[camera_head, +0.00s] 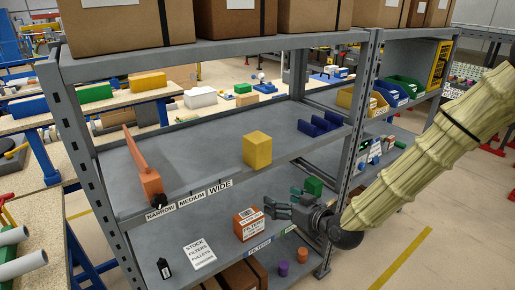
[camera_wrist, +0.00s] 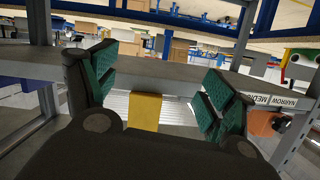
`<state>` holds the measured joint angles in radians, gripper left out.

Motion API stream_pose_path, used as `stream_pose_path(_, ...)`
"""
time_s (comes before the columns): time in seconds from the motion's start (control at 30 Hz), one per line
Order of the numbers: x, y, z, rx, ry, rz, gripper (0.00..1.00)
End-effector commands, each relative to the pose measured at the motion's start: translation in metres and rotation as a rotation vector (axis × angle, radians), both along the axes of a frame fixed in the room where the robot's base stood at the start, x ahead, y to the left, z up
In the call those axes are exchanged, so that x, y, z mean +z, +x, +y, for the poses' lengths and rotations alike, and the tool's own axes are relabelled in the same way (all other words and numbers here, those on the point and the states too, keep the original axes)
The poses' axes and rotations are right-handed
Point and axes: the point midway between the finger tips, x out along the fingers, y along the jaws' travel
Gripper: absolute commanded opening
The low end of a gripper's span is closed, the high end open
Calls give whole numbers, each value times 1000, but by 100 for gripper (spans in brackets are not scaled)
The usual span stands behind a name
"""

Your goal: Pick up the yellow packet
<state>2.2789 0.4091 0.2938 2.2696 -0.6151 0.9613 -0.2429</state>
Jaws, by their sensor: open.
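The yellow packet (camera_head: 257,150) stands upright on the middle shelf (camera_head: 205,150), right of its centre. My gripper (camera_head: 278,212) is in front of the shelving and lower in the picture than that shelf's front edge, apart from the packet. In the wrist view, which looks upside down, the open fingers (camera_wrist: 158,85) have green pads and nothing between them. A yellow block (camera_wrist: 145,110), seemingly the packet, shows beyond them, between the two fingers in the picture.
The shelf's front edge bears labels (camera_head: 190,199). An orange box (camera_head: 249,224) sits on the lower shelf beside my gripper. A metal post (camera_head: 356,130) rises at right. Cardboard boxes (camera_head: 125,22) fill the top shelf.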

Motion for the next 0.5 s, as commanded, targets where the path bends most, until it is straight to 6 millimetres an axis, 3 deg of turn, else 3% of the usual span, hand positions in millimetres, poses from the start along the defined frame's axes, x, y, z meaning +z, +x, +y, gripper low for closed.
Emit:
stream_pose_path(0.03,34,11,2,12,17,-73,83)
stream_pose_path(0.1,70,20,5,29,33,-155,83)
stream_pose_path(0.2,106,27,8,47,48,-238,83)
stream_pose_path(0.33,128,32,11,59,55,-288,83)
stream_pose_path(0.5,132,45,23,63,55,-295,83)
